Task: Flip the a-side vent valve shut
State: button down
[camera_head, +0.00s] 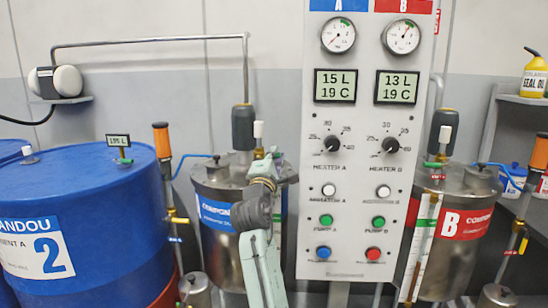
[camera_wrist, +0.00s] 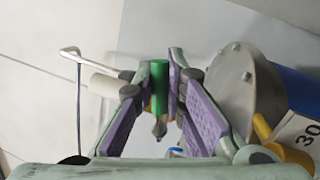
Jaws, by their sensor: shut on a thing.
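The a-side vent valve sits on top of tank A, mostly hidden behind my gripper (camera_head: 263,165) in the head view. A white cylindrical cap (camera_head: 258,130) stands above that spot. In the wrist view, my gripper (camera_wrist: 161,72) has its purple-padded fingers closed on a green handle (camera_wrist: 160,86), which looks like the valve's lever. Its angle against the valve body cannot be told. A pointed metal piece (camera_wrist: 160,128) shows below the handle. The b-side valve, with a similar green lever (camera_head: 434,165) and white cap, stands on tank B.
Tank A (camera_head: 212,215) stands behind my arm, beside the control panel (camera_head: 362,250) on its right. Tank B (camera_head: 466,255) is right of the panel. A blue drum (camera_head: 100,190) fills the left. In the wrist view, a bolted grey lid (camera_wrist: 235,85) is close on the right.

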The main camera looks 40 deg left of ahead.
jog(key=shift+d+f+m+h+b, duration=0.1)
jog(key=shift+f+m+h+b, duration=0.25)
jog(key=shift+m, duration=0.65)
jog(key=shift+f+m+h+b, duration=0.3)
jog(key=shift+f+m, duration=0.1)
jog(key=shift+m, duration=0.6)
jog(key=c, duration=1.6)
grip_release()
jog(key=shift+c, duration=0.2)
jog(key=v, duration=1.2)
